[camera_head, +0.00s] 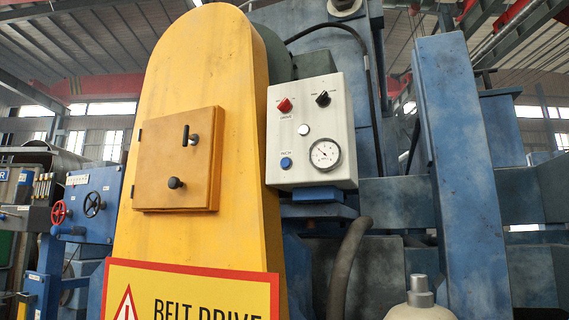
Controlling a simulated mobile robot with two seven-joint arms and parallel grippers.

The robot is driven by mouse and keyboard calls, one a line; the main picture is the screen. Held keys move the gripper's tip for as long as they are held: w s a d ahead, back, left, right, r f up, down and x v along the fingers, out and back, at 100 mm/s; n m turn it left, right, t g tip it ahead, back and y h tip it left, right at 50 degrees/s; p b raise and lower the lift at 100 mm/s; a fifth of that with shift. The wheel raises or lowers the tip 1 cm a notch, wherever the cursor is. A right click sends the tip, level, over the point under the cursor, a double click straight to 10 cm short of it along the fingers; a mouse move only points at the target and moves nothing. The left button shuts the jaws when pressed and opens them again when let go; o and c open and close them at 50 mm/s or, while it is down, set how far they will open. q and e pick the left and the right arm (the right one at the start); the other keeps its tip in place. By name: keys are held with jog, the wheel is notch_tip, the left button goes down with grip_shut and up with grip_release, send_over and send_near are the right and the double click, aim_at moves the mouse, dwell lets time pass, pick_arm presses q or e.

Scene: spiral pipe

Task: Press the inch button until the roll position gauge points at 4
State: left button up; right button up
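A pale grey control box (301,180) is mounted right of the tall yellow belt-drive guard. The blue inch button (286,163) is at its lower left, under a small label. The round white roll position gauge (325,154) is at its lower right. Its needle seems to point to the upper left, but the numbers are too small to read. A red knob (285,105), a black selector (323,98) and a pale round button (304,130) are also on the box. Neither gripper shows in the view.
The yellow guard (200,70) has an orange-brown hatch (178,160) with black handles. A yellow warning sign (190,290) is in front, low down. A blue upright beam (455,170) stands to the right. A dark hose (348,265) hangs below the box. The space directly before the box looks clear.

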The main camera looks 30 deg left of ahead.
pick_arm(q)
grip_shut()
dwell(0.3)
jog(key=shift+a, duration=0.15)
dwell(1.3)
